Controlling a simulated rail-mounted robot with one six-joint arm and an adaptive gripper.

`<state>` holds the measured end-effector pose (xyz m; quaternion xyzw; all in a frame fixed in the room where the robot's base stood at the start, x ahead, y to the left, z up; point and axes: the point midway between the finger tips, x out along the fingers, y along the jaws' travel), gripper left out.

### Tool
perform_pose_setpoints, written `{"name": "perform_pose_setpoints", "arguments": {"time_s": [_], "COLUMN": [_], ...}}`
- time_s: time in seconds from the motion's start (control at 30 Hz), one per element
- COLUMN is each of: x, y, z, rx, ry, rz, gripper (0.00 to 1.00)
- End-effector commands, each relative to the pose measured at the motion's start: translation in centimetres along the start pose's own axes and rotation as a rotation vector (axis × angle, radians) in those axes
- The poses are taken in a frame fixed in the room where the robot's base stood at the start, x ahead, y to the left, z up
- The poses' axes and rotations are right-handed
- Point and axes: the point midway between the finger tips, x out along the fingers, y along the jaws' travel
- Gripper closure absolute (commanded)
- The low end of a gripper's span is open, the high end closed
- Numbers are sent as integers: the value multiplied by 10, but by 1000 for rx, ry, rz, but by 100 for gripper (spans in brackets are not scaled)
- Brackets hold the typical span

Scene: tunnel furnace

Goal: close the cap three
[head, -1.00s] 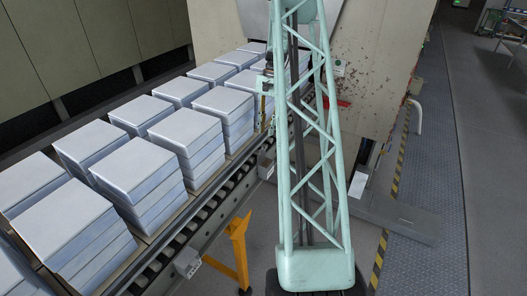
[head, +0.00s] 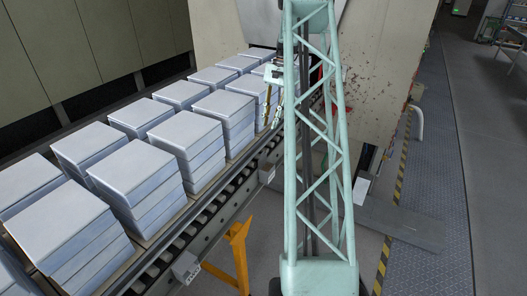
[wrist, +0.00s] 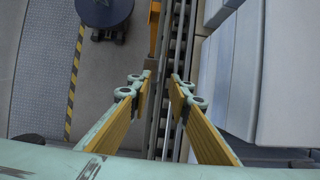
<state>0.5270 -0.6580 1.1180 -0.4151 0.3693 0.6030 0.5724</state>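I cannot make out cap three in either view. In the head view my gripper (head: 270,122) hangs beside the conveyor stacks, partly behind my lattice arm, with its yellow-padded fingers pointing down. In the wrist view my gripper (wrist: 157,82) is open, with a clear gap between the fingers and nothing held. The conveyor rail (wrist: 176,50) shows below and beyond the gap. The furnace end wall (head: 375,85) stands at the back of the head view, partly hidden by my arm.
Stacks of pale grey blocks (head: 135,170) fill the conveyor on the left. An orange support post (head: 239,255) stands at its near side. A grey walkway (head: 432,190) with a yellow-black striped edge runs along the right. Shelving (head: 508,32) stands far right.

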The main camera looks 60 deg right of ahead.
Motion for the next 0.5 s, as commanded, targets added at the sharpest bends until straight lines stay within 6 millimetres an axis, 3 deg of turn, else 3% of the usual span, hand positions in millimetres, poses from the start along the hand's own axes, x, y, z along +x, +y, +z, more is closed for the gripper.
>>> {"name": "perform_pose_setpoints", "arguments": {"time_s": [0.27, 0.5], "x": [19, 48], "y": [0, 0], "z": [0, 1], "rx": [0, 0], "ry": [-1, -2], "rz": [1, 1], "gripper": [82, 82]}}
